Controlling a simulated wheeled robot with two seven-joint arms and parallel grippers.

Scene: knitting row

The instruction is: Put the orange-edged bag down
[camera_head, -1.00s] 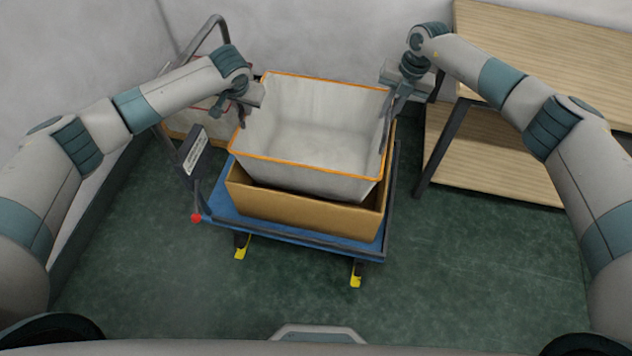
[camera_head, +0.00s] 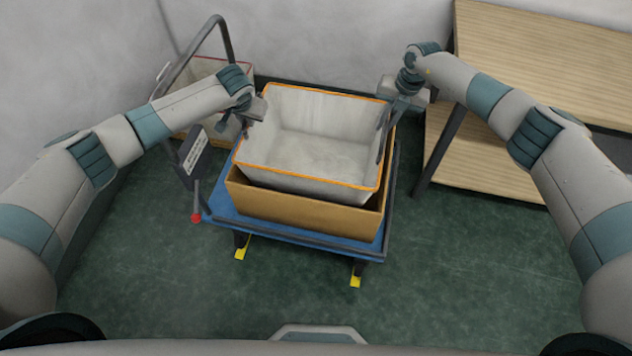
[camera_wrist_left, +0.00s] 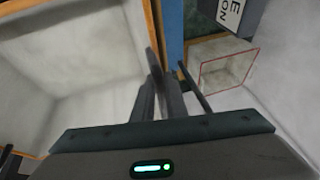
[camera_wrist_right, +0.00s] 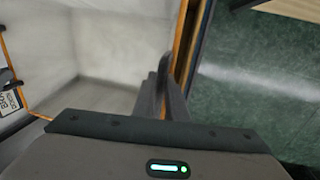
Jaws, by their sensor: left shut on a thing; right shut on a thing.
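The orange-edged bag (camera_head: 309,170) is a white, open, empty-looking box shape. In the head view it sits partly inside a brown box (camera_head: 300,212) on the blue cart (camera_head: 222,207). My left gripper (camera_head: 246,122) is shut on the bag's left wall. My right gripper (camera_head: 385,120) is shut on its right wall. The bag's wall also shows in the left wrist view (camera_wrist_left: 85,75) and in the right wrist view (camera_wrist_right: 110,45). The bag's underside is hidden by the brown box, so I cannot tell whether it touches the bottom.
A red-edged bag (camera_head: 222,70) stands behind the cart's handle at the back left. A sign (camera_head: 191,155) hangs by the handle. A wooden shelf table (camera_head: 540,50) stands at the right. The green floor (camera_head: 470,270) in front is clear.

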